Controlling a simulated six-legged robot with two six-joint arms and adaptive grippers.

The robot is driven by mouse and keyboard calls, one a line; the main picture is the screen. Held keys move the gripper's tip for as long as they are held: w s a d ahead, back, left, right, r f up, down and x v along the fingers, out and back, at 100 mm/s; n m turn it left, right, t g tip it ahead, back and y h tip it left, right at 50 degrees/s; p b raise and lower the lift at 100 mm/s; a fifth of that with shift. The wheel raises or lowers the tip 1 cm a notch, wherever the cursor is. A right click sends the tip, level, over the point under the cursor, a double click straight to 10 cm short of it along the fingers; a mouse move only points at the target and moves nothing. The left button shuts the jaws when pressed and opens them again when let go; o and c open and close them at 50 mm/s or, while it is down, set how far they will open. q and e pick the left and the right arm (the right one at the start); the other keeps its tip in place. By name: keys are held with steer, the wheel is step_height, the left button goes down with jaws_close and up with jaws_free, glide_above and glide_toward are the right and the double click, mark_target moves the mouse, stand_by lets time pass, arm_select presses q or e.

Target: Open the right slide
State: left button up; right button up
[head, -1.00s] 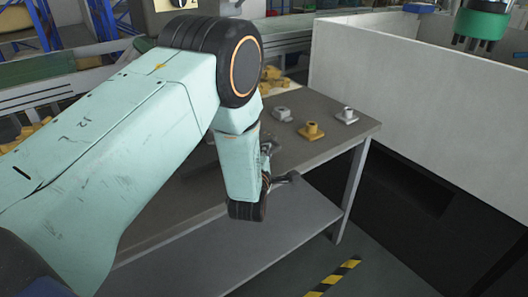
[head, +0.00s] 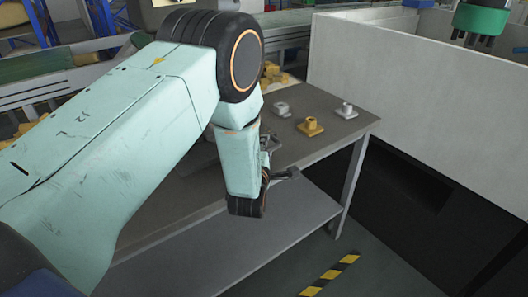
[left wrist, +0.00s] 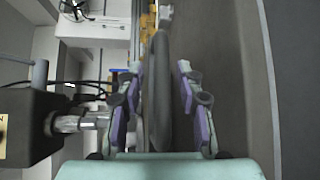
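I cannot pick out the right slide with certainty in either view. My left gripper (head: 284,174) hangs at the end of my pale green arm, beside the grey work table (head: 312,151) in the head view. In the left wrist view its two purple-padded fingers (left wrist: 160,105) stand apart, so it is open. A long dark grey shape (left wrist: 159,92) shows in the gap between them; I cannot tell whether it lies between the fingers or beyond them. My right gripper is not in view.
Small metal fittings, one brass (head: 310,126) and one silver (head: 347,111), stand on the table. A pale wall (head: 420,105) rises at right. A green tool head (head: 480,20) hangs at the upper right. A dark box (left wrist: 28,122) with a metal connector is left in the wrist view.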

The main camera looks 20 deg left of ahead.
arm_select(q)
steer(key=v, duration=1.2)
steer(key=shift+r, duration=0.1)
steer(key=shift+w, duration=0.1)
steer(key=s+f+m+g+h, duration=0.2)
steer(key=s+f+m+g, duration=0.7)
steer(key=f+m, duration=0.55)
steer(key=s+f+m+g+h+b, duration=0.1)
steer(key=s+f+m+g, duration=0.2)
steer(key=s, duration=0.9)
steer(key=s+f+m+g+h+b, duration=0.1)
steer(key=s+f+m+g, duration=0.3)
steer(key=s, duration=0.8)
steer(key=shift+s+d+f+m, duration=0.2)
steer(key=shift+f+m, duration=0.15)
steer(key=shift+f, duration=0.4)
